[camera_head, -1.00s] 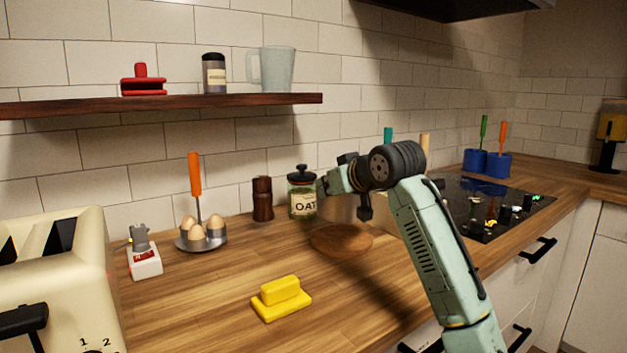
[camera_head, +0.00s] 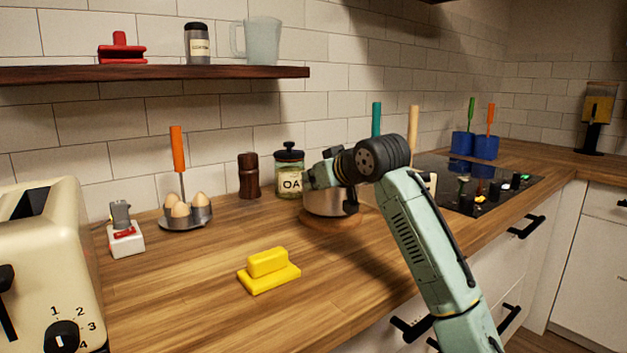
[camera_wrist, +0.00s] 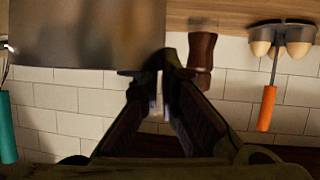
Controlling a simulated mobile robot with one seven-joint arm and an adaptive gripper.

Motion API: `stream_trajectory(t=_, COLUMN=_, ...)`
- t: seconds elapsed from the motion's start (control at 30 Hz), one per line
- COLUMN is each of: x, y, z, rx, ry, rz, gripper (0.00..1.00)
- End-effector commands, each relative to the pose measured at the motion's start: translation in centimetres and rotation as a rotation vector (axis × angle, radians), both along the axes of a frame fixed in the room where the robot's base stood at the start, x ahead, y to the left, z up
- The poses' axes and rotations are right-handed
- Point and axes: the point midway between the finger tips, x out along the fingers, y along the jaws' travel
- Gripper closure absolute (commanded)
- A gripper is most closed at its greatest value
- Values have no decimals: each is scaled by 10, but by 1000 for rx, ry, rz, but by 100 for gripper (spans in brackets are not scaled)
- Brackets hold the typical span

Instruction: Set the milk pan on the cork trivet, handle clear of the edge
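The steel milk pan (camera_head: 322,204) is over the cork trivet (camera_head: 318,222), with its base at or just above the surface; I cannot tell whether it touches. The pan looks level. In the wrist view, the pan's grey wall (camera_wrist: 85,38) fills the upper left. My gripper (camera_head: 322,178) is at the pan's upper part in the head view. In the wrist view its fingers (camera_wrist: 161,72) come close together beside the pan wall, apparently shut on the pan's handle. The handle is mostly hidden by the fingers and my wrist.
An oat jar (camera_head: 289,172) stands close behind left of the pan, with a brown mill (camera_head: 249,177) and egg holder (camera_head: 186,215) farther left. A yellow butter dish (camera_head: 268,272) sits in front. The hob (camera_head: 480,184) lies right. The front counter is mostly clear.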

Motion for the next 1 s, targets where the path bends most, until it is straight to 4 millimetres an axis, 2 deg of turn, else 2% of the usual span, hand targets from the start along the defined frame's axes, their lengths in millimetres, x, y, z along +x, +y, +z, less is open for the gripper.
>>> stream_trajectory(t=1.0, x=0, y=0, z=-11, rx=1, ry=-5, rz=1, gripper=100)
